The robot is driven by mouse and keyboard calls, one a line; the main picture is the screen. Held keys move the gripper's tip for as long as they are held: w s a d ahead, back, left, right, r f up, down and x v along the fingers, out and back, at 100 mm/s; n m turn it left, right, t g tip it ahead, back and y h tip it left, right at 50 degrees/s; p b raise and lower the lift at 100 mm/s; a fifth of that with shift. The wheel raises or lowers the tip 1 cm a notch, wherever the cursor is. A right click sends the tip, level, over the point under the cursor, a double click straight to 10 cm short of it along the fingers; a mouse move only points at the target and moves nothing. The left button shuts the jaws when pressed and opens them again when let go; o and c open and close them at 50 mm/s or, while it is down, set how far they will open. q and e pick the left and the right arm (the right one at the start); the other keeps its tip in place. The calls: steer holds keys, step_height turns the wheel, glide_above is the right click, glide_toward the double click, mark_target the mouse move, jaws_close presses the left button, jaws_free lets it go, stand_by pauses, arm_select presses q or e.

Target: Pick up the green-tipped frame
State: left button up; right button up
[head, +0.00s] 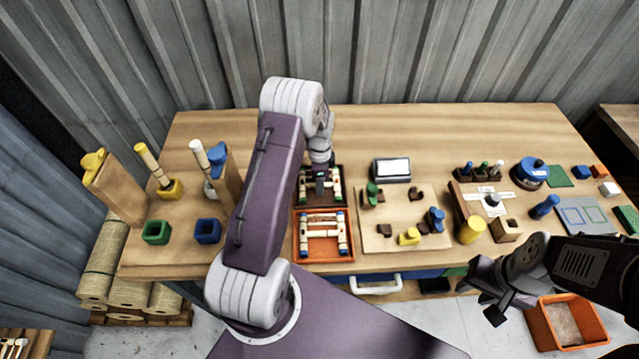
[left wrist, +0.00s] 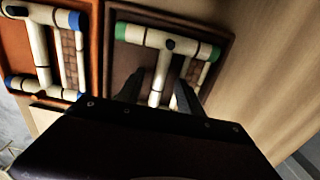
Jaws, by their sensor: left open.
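The green-tipped frame (head: 335,186) has cream bars with green ends and lies in a dark brown tray (head: 345,172). My left gripper (head: 321,183) is over it in the head view, and my arm hides part of the tray's left side. In the left wrist view, the frame (left wrist: 158,38) shows close by. The left gripper's two dark fingers (left wrist: 158,88) are apart, one on each side of the frame's middle bar. I cannot tell whether they touch it. My right gripper (head: 490,290) hangs at the front right, away from the frame, its jaws unclear.
A blue-tipped frame (head: 323,233) lies in an orange tray (head: 318,259) just in front. A wooden board (head: 385,237) with small coloured parts is to the right. Upright posts and coloured cups stand at the left. The table's back strip is clear.

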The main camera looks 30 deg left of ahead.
arm_select(q)
jaws_close()
